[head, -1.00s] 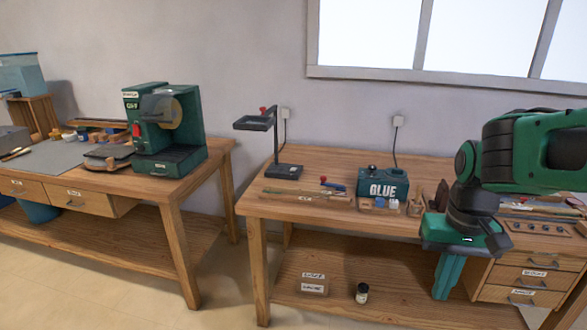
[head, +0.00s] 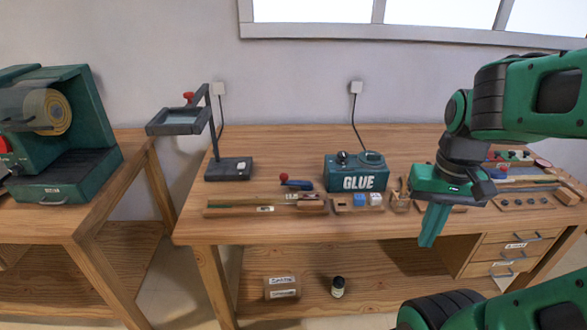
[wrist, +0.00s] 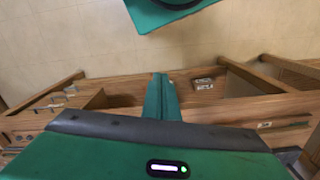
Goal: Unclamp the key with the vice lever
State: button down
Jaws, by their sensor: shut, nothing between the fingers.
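A small blue vice lever with a red knob (head: 293,183) stands on the right workbench, left of the glue box. It also appears just behind a long, narrow wooden piece with a white label (head: 250,208), which looks like the key in its holder. Whether the vice grips the key is too small to tell. My gripper (head: 429,240) is shut and empty. It points down in front of the workbench's front edge, well right of the lever. In the wrist view my gripper's closed green fingers (wrist: 161,85) show; the lever cannot be made out there.
A dark stand (head: 228,168) is at the bench's left end. A green machine (head: 60,140) sits on the left bench. Drawers (head: 512,250) are at right.

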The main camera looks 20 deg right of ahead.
jog(key=w+a+r+n+t+y, duration=0.1)
jog(key=w+a+n, duration=0.3)
jog(key=w+n, duration=0.3)
jog(key=w+a+r+n+t+y, duration=0.1)
jog(key=w+a+n, duration=0.3)
jog(key=w+n, duration=0.4)
jog(key=w+a+n+t+y, duration=0.1)
jog(key=w+a+n+t, duration=0.2)
jog(key=w+n, duration=0.5)
jog(key=w+a, duration=0.1)
jog(key=w, duration=0.7)
jog(key=shift+a+r+y, duration=0.15)
jog(key=shift+r+y, duration=0.25)
